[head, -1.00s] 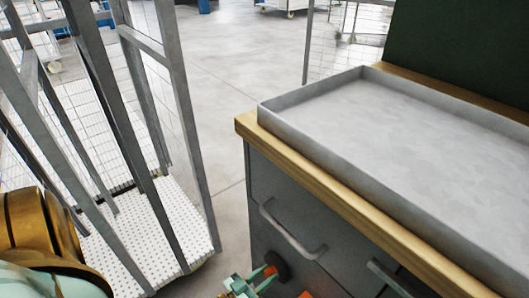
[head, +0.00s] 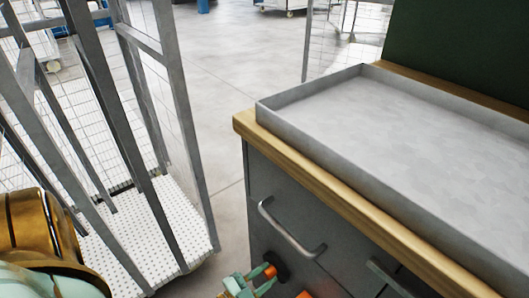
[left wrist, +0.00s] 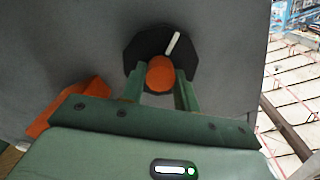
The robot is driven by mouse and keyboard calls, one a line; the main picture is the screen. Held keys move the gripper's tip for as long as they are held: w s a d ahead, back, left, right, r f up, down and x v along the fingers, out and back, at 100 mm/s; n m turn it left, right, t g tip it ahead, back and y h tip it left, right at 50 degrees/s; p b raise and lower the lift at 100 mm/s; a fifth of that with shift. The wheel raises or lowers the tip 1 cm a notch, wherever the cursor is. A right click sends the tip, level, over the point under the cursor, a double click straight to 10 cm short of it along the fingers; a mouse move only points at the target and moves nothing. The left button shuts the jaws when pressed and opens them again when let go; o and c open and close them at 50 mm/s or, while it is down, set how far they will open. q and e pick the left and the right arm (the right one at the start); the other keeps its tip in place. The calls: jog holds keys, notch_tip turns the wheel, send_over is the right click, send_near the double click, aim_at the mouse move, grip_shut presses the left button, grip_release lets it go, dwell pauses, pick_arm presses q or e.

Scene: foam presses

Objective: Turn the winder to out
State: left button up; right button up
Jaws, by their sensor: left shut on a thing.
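The winder (head: 281,273) is a dark round piece on the grey front of the cabinet, low in the head view. In the left wrist view it is a black many-sided disc (left wrist: 146,48) with a white mark pointing up and right and an orange grip in front. My left gripper (left wrist: 160,82) has its green fingers on both sides of the orange grip and is shut on it. It also shows at the bottom of the head view (head: 257,280), partly cut off by the frame. My right gripper is not in view.
Another orange part (left wrist: 70,108) is left of the fingers in the wrist view. A drawer handle (head: 290,232) is just above the winder. A grey tray (head: 330,130) lies on the wood-edged cabinet top. A wire cage trolley (head: 187,130) stands left, with bare floor between.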

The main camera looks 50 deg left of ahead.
pick_arm(q)
jog(key=m, duration=0.3)
jog(key=shift+s+f+m+b, duration=0.15)
jog(key=shift+f+m+b, duration=0.05)
jog(key=shift+m+b, duration=0.1)
jog(key=shift+m, duration=1.2)
jog(key=shift+m+b, duration=0.45)
jog(key=shift+m, duration=0.65)
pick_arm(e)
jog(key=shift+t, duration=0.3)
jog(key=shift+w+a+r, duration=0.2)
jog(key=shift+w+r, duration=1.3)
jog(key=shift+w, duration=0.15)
pick_arm(q)
jog(key=o, duration=1)
jog(key=shift+c, duration=0.2)
jog(key=shift+r, duration=0.1)
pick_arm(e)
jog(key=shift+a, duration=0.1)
